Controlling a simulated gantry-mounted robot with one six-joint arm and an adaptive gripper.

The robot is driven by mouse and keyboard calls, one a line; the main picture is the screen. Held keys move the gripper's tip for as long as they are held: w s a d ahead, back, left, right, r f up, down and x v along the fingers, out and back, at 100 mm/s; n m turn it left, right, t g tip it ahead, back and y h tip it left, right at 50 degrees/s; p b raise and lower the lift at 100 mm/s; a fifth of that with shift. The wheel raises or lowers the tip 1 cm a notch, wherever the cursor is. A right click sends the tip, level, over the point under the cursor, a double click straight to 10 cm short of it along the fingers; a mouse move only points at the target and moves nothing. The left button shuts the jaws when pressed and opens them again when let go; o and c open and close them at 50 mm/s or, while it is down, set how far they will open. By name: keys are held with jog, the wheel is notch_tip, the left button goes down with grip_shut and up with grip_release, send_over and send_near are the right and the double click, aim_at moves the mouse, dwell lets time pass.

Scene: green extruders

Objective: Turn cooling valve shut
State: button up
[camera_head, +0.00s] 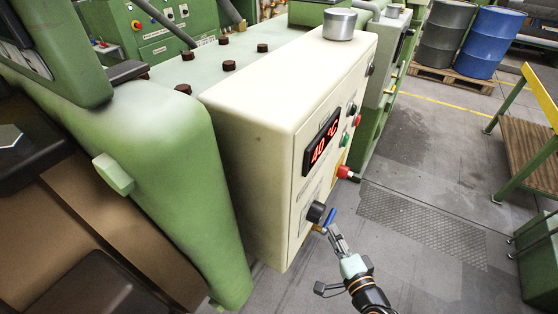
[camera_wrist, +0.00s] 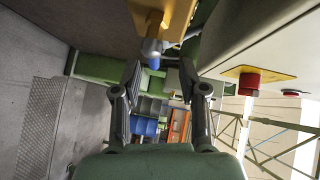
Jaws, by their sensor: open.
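The cooling valve shows its blue handle (camera_head: 329,217) low on the front face of the cream control cabinet (camera_head: 260,130), beside a round black knob (camera_head: 316,211). In the wrist view the blue handle (camera_wrist: 152,48) is at top centre, seen nearly end-on, with brass-coloured valve parts behind it. My gripper (camera_head: 335,236) is just below the handle in the head view. In the wrist view my gripper (camera_wrist: 159,76) is open, its two fingers apart and the handle's end near the gap between the tips. Contact with the handle cannot be told.
A red emergency button (camera_head: 345,172) on a yellow plate sticks out above the valve; the button (camera_wrist: 249,83) is right of my fingers in the wrist view. A red display (camera_head: 322,140) reads about 40 °C. Open floor (camera_head: 420,230) lies to the right.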

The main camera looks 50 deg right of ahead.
aim_at(330, 217)
jog(key=shift+m, duration=0.4)
jog(key=w+d, duration=0.1)
jog(key=w+d+f+b, duration=0.1)
jog(key=w+d, duration=0.2)
jog(key=d, duration=0.1)
jog(key=shift+w+f+b, duration=0.25)
jog(key=shift+f+b, duration=0.05)
jog(key=shift+c, duration=0.3)
grip_shut()
